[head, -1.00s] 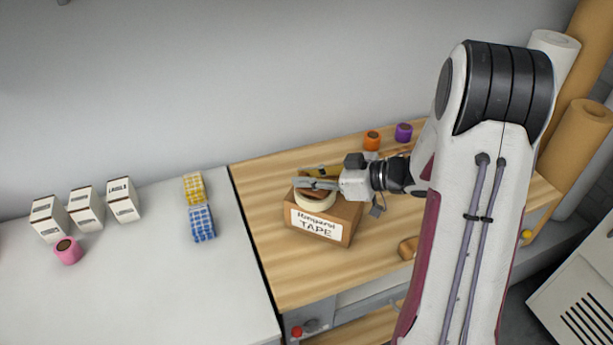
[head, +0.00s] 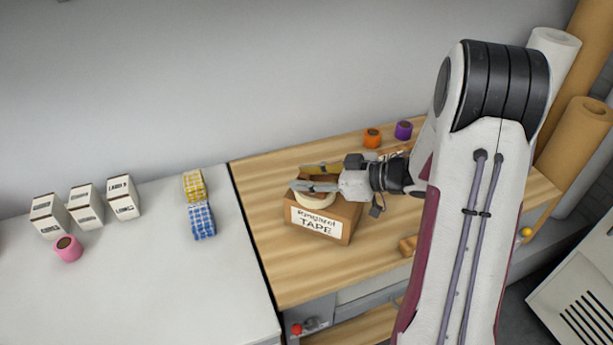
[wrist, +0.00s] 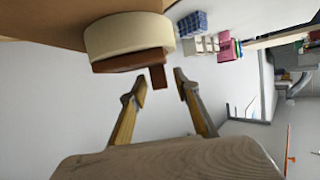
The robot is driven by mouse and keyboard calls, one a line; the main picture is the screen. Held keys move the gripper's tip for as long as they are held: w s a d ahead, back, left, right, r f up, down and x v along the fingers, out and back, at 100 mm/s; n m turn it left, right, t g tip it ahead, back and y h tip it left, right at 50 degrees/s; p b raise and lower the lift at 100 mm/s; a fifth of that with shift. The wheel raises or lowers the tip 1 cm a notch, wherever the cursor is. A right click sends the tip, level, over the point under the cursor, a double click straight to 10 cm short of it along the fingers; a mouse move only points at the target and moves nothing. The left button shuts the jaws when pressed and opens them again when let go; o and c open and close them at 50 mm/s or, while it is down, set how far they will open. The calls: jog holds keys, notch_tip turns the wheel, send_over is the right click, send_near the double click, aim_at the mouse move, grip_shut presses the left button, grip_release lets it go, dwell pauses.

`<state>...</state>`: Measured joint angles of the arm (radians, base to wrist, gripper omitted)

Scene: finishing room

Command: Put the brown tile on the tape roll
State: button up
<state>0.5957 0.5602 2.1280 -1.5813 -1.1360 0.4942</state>
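The cream tape roll (head: 314,200) lies flat on top of a cardboard box labelled TAPE; it also shows in the wrist view (wrist: 130,38). The brown tile (wrist: 125,62) rests against the upper face of the roll, with a small brown tab (wrist: 158,78) sticking up from it. My gripper (head: 312,177) is at the roll, seen from the side in the head view. In the wrist view its two fingers (wrist: 160,84) stand apart, with the tab in line with the gap and clear space beside it. In the head view the fingers hide most of the tile.
The cardboard box (head: 340,232) stands on the wooden bench (head: 265,200). Orange (head: 372,138) and purple (head: 404,130) rolls stand behind. To the left, a white table (head: 150,260) holds small white boxes, a pink roll (head: 68,248) and yellow and blue checked items.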

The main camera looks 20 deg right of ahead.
jog(key=shift+r, duration=0.15)
jog(key=shift+r, duration=0.35)
jog(key=v, duration=1.2)
dwell(0.5)
